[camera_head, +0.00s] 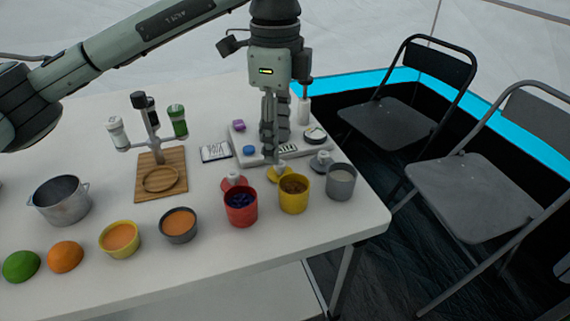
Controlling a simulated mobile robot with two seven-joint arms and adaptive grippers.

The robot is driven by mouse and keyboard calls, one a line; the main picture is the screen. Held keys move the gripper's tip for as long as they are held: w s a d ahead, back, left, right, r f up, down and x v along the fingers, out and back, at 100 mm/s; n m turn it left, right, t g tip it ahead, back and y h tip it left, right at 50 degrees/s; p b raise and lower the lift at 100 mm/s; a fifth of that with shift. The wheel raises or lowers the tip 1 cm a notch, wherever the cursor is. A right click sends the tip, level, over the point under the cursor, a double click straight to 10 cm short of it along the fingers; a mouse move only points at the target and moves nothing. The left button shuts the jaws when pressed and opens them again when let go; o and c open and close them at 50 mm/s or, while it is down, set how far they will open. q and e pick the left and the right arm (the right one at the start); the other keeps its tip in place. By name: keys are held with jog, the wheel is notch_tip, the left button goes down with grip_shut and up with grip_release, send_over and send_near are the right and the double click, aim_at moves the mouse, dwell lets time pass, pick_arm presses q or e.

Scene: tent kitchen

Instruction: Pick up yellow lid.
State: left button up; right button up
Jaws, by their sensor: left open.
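The yellow lid (275,176) lies on the white table just behind the yellow canister (294,195), which stands open with brown contents. My left gripper (270,158) points straight down over the lid, with its fingertips close above it. The fingers overlap in this view and partly hide the lid. Whether the fingertips touch the lid, I cannot tell. My right gripper is out of view.
A red canister (241,206) and a grey canister (340,182) flank the yellow one. A red lid (233,182) and a grey lid (321,161) lie behind them. A scale (316,134) and a spice stand (150,126) are farther back.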

aim_at(280, 163)
pick_arm(q)
jog(key=f, duration=0.5)
jog(key=shift+d+f+p, duration=0.2)
jog(key=shift+f+p, duration=0.1)
jog(key=shift+p, duration=0.1)
jog(key=c, duration=0.5)
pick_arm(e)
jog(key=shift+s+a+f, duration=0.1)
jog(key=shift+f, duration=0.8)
pick_arm(q)
jog(key=shift+r, duration=0.15)
